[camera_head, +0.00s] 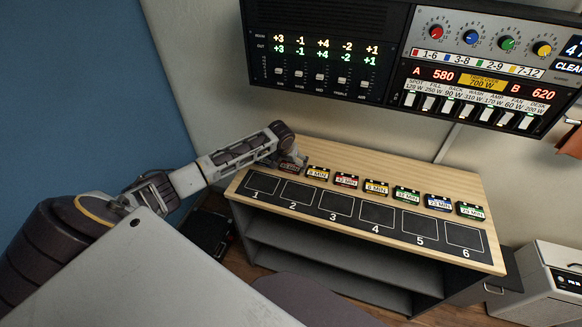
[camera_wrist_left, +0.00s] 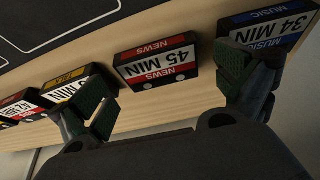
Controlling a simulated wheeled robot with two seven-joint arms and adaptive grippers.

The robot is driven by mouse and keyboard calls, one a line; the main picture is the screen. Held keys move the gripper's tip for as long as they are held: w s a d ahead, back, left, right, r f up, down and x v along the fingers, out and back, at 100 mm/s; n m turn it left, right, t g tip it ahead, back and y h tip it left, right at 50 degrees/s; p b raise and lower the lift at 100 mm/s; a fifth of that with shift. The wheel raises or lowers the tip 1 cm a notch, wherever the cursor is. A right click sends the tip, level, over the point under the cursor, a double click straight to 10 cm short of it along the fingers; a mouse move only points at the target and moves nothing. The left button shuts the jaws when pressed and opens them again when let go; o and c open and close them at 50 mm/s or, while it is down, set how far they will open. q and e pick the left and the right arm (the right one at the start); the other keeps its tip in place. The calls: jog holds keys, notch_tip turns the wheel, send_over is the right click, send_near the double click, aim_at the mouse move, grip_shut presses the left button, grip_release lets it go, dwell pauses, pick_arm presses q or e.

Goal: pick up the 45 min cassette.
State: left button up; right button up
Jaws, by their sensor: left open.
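The 45 min cassette (camera_wrist_left: 158,62) is black with a red and white NEWS label, and lies on the wooden top in the left wrist view. In the head view, the cassette (camera_head: 288,167) at the left end of the visible row appears to be this one, partly hidden by my left gripper (camera_head: 293,156). In the wrist view my left gripper (camera_wrist_left: 170,98) is open and empty. Its fingers show to either side of the 45 min cassette, slightly nearer the camera; contact cannot be told. My right gripper is not in view.
A blue 34 MIN cassette (camera_wrist_left: 264,25) and a yellow-labelled cassette (camera_wrist_left: 78,85) flank it closely. Several more cassettes (camera_head: 407,195) continue the row rightward. A black strip with numbered squares (camera_head: 340,206) lies in front. A slider panel (camera_head: 318,70) hangs on the wall above.

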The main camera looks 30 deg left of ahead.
aim_at(291, 166)
pick_arm(q)
jog(key=shift+x, duration=0.9)
jog(key=shift+w, duration=0.1)
jog(key=c, duration=1)
jog(key=shift+o, duration=0.2)
jog(key=shift+r, duration=0.15)
notch_tip(291, 166, up, 10)
